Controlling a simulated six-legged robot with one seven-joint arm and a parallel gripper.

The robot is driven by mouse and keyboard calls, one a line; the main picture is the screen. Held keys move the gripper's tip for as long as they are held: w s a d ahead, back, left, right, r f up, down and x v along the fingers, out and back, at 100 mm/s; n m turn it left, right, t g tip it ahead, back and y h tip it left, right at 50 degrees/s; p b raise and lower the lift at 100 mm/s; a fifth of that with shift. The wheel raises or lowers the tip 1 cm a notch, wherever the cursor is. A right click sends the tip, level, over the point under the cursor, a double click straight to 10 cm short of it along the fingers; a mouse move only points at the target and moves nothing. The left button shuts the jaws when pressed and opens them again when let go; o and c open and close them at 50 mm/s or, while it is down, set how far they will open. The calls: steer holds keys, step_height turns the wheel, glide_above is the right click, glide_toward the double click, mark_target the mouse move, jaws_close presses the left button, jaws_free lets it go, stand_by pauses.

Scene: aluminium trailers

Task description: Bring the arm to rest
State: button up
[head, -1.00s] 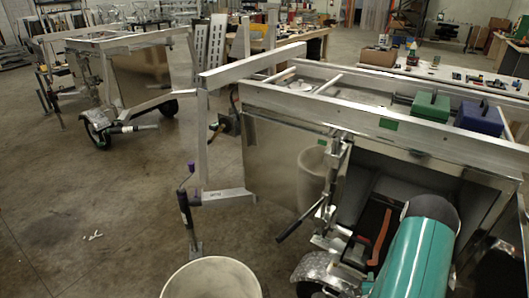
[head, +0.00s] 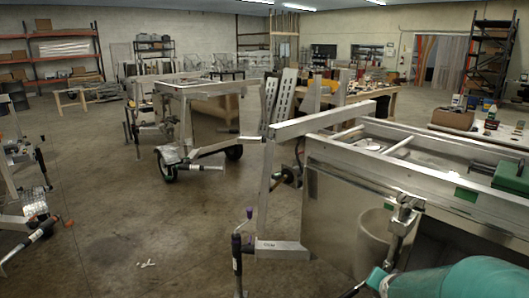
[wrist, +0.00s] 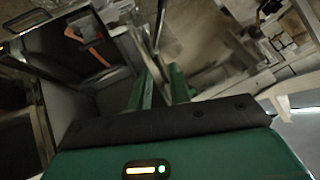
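My teal arm (head: 470,280) reaches in at the bottom right of the head view, beside the near aluminium trailer (head: 330,205). Only part of it shows there. In the wrist view my gripper (wrist: 160,70) has two green fingers standing apart, with a gap between them and nothing seen held. Behind them are blurred metal trailer parts, and a dark case with an orange strip (wrist: 85,35) lies at the upper left. I cannot tell whether the fingers touch anything.
A second trailer (head: 205,115) stands behind, and another wheeled frame (head: 25,190) is at the left edge. Open concrete floor (head: 130,220) lies between.

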steer(key=s+a+r+n+g+y, duration=0.1)
steer(key=s+a+r+n, duration=0.3)
steer(key=s+a+r, duration=0.2)
steer(key=s+a+r+n+g+y, duration=0.2)
steer(key=s+a+r+n, duration=0.3)
steer(key=s+a, duration=0.5)
steer(key=s+r, duration=0.1)
steer(key=s, duration=0.2)
steer(key=shift+s+r, duration=0.35)
steer(key=shift+r, duration=0.05)
steer(key=shift+d, duration=0.25)
